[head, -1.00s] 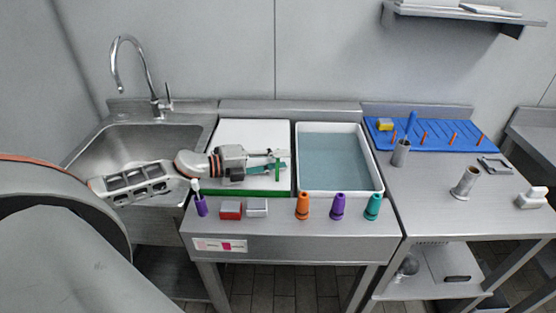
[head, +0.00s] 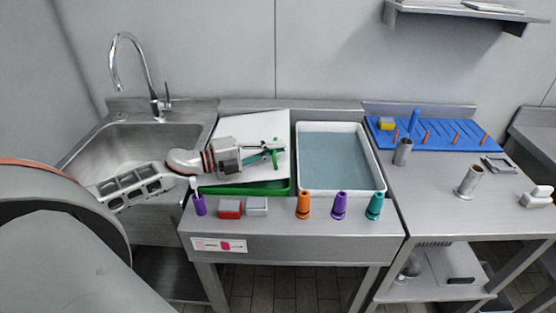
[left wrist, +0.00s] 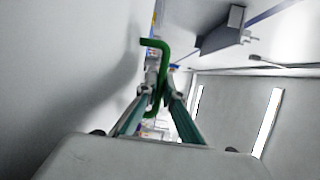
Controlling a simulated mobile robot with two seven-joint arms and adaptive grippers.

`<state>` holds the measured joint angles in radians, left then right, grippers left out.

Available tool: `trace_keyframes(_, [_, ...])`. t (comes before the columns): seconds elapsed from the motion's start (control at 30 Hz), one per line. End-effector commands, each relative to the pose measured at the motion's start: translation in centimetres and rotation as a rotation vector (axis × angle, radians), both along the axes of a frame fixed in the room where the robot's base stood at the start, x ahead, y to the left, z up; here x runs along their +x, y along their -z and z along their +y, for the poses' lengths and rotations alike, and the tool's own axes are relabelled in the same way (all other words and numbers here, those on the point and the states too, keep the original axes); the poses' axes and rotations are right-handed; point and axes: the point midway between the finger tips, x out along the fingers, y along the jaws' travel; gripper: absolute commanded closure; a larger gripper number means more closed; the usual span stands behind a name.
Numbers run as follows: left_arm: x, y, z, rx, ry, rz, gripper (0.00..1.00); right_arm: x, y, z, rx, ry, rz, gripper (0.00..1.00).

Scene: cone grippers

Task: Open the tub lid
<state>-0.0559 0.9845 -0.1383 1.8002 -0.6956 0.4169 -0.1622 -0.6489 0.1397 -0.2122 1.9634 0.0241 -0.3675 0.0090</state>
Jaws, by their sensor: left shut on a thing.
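The tub's white lid (head: 262,124) lies tilted over the green tub (head: 250,188), with the tub's green front showing below its front edge. My left gripper (head: 270,151) is over the lid, its teal fingers shut on the lid's green handle (head: 275,145). In the left wrist view the bent green handle (left wrist: 163,65) stands between the fingertips (left wrist: 161,95), and the white lid (left wrist: 60,70) fills the left side. My arm and gripper hide part of the lid and tub. My right gripper is not in view.
A white basin of water (head: 378,170) stands just right of the tub. The sink (head: 150,145) is at left. A blue mat (head: 440,138) lies at right.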

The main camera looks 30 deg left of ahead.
Motion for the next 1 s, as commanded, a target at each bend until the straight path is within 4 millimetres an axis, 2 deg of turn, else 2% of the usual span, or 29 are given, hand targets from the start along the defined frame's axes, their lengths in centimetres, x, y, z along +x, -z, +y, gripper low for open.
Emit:
trace_keyframes(0.03, [-0.2, -0.3, 0.3, -0.034, -0.001, -0.018, 1.0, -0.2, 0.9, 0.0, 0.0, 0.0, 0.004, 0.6])
trace_keyframes(0.2, [-1.0, -3.7, 1.7, -0.167, -0.003, -0.099, 1.0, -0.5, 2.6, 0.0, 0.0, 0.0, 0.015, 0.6])
trace_keyframes(0.53, [-3.4, -9.8, 5.7, -0.435, -0.003, -0.265, 1.0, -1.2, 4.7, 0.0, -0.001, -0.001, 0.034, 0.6])
trace_keyframes(0.8, [-6.0, -13.4, 9.8, -0.654, -0.003, -0.4, 1.0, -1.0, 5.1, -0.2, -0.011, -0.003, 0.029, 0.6])
trace_keyframes(1.0, [-7.9, -15.2, 13.0, -0.816, -0.002, -0.501, 1.0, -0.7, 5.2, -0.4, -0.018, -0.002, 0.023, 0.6])
